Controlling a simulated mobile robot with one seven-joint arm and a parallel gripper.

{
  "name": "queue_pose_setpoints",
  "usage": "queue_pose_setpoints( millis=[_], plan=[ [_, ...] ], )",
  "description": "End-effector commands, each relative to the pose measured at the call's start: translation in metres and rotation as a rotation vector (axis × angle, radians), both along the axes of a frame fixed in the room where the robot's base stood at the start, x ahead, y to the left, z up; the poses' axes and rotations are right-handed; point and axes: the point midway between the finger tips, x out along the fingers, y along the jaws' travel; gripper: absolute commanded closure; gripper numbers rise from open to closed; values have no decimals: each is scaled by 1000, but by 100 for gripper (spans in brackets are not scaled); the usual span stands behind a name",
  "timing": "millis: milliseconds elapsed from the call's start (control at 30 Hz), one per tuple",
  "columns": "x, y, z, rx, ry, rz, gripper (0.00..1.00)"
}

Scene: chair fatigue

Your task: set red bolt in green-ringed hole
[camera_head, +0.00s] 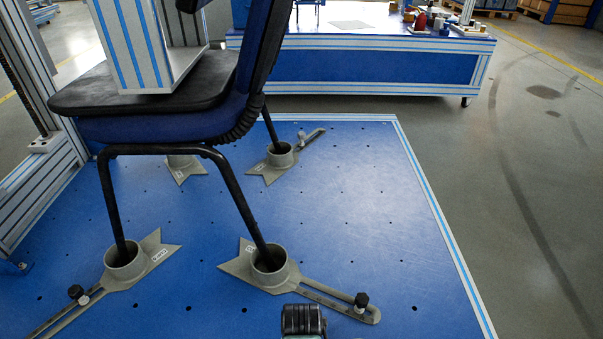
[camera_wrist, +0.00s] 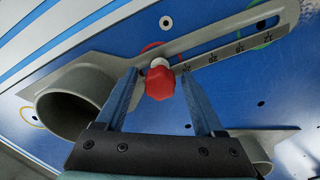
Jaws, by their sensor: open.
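The red bolt (camera_wrist: 160,83) has a faceted red head with a pale collar and shows in the wrist view, at the near edge of a grey slotted bracket (camera_wrist: 222,38). My gripper (camera_wrist: 158,75) is open, with one finger on each side of the bolt head. I cannot tell if either finger touches it. A red ring (camera_wrist: 149,47) shows partly behind the bracket, near the bolt. The red bolt is not visible in the head view.
A chair (camera_head: 180,110) stands on the blue platform (camera_head: 370,200), its legs in grey cup brackets (camera_head: 268,268). Black knobs (camera_head: 361,301) rise from the front brackets. The platform's right side is clear. A yellow ring (camera_wrist: 31,119) lies at left in the wrist view.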

Motion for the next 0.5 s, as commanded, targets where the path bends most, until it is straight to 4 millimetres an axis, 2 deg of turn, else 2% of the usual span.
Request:
queue_pose_setpoints(
  millis=[67,433,467,500],
  plan=[
    [0,0,0,0,0,0,30],
    [0,0,0,0,0,0,95],
    [0,0,0,0,0,0,100],
    [0,0,1,0,0,0,100]
  ],
)
